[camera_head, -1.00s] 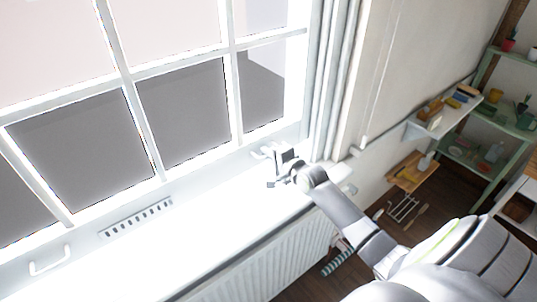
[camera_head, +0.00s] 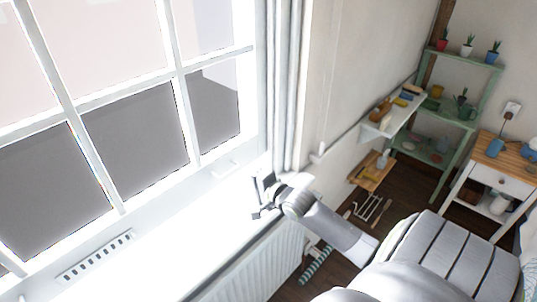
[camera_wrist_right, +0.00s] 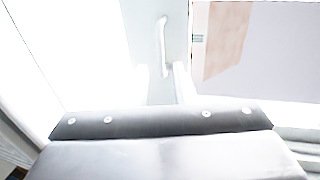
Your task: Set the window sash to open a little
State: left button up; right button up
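The white window sash (camera_head: 75,102) has several panes and fills the left of the head view. I cannot tell how far it is raised. A small white handle (camera_head: 225,168) sits on its bottom rail, near the right end. The handle also shows in the right wrist view (camera_wrist_right: 162,45), upright, beyond the fingertips. My right gripper (camera_head: 260,196) is to the right of the handle and lower in the head view, apart from it. In the wrist view its two pale fingers (camera_wrist_right: 162,84) are spread with nothing between them. My left gripper is not in view.
A bright, washed-out sill (camera_head: 165,262) lies below the sash, with a slotted vent (camera_head: 95,256) and a radiator (camera_head: 250,268) nearby. The wall and a small wall shelf (camera_head: 393,115) are right of my arm. A green shelf unit (camera_head: 440,130) stands farther back.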

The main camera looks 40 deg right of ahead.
jog(key=p+v, duration=0.1)
jog(key=v, duration=0.8)
jog(key=shift+s, duration=0.1)
jog(key=s+d+f+n+g+h+b, duration=0.1)
jog(key=s+d+f+n+g+b, duration=0.15)
jog(key=f, duration=0.75)
jog(key=s+d+f+n+g+h+b, duration=0.15)
jog(key=d+f, duration=0.25)
jog(key=f, duration=0.7)
jog(key=s+f+n+g+h+b, duration=0.15)
jog(key=s+f, duration=0.25)
jog(key=f, duration=0.4)
jog(key=s+f+n+g, duration=0.15)
jog(key=s+f, duration=0.25)
jog(key=f, duration=0.5)
jog(key=s+a+f+n+g+b, duration=0.1)
jog(key=s+a+f+n+g, duration=0.1)
jog(key=s+a+f, duration=0.3)
jog(key=s+a+f+n+g+y+b, duration=0.1)
jog(key=s+a+f+n, duration=0.3)
jog(key=s+f, duration=0.5)
jog(key=s+a+f+n+g+y+b, duration=0.1)
jog(key=s+a+f+n+g+b, duration=0.1)
jog(key=s+a+f, duration=0.4)
jog(key=s+f+n+g, duration=0.1)
jog(key=s+f+g, duration=0.1)
jog(key=s, duration=0.3)
jog(key=shift+n, duration=0.3)
jog(key=shift+s, duration=0.1)
